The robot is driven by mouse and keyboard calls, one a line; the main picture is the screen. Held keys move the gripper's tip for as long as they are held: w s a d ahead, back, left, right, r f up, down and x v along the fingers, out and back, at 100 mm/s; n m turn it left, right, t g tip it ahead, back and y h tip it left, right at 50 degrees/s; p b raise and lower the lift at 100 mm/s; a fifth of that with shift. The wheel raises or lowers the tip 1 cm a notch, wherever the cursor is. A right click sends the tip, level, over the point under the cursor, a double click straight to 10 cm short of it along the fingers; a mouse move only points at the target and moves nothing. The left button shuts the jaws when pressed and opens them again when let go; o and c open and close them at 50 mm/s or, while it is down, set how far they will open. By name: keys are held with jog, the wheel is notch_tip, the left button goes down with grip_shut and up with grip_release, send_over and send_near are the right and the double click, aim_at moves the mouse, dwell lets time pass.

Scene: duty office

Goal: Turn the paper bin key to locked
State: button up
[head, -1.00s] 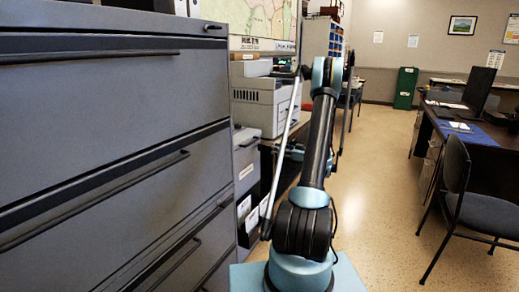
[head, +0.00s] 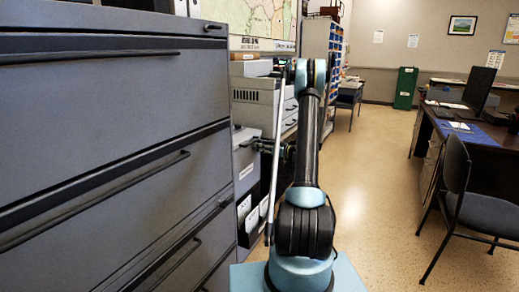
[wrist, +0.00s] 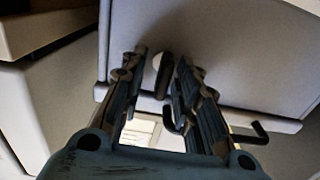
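The paper bin appears to be the light grey box (head: 246,172) beside the drawer cabinet in the head view; its front is mostly edge-on. In the wrist view its pale panel (wrist: 225,60) fills the upper part. A dark oval key (wrist: 163,76) stands out from this panel, with a small pale disc behind it. My gripper (wrist: 162,58) is open, its fingers on either side of the key, with no clear contact. In the head view my gripper (head: 262,145) is at the box's right side, small and dark. The key is hidden there.
A large grey drawer cabinet (head: 110,100) stands close on the left. A grey printer (head: 262,105) sits behind my arm. A black bar handle (wrist: 260,133) projects below the key, partly behind the right finger. Open floor (head: 375,190) lies right, before a chair (head: 470,195).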

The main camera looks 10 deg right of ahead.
jog(key=shift+c, duration=0.3)
grip_shut()
jog(key=shift+d, duration=0.1)
jog(key=shift+w+d+f+m, duration=0.15)
jog(key=shift+f+m, duration=0.05)
jog(key=shift+m, duration=2.8)
jog(key=shift+w+d+f+m, duration=0.1)
jog(key=shift+w+f+m, duration=0.05)
jog(key=shift+m, duration=2.85)
jog(key=shift+w+d+f+m, duration=0.15)
jog(key=shift+f+m, duration=0.05)
jog(key=shift+m, duration=2.8)
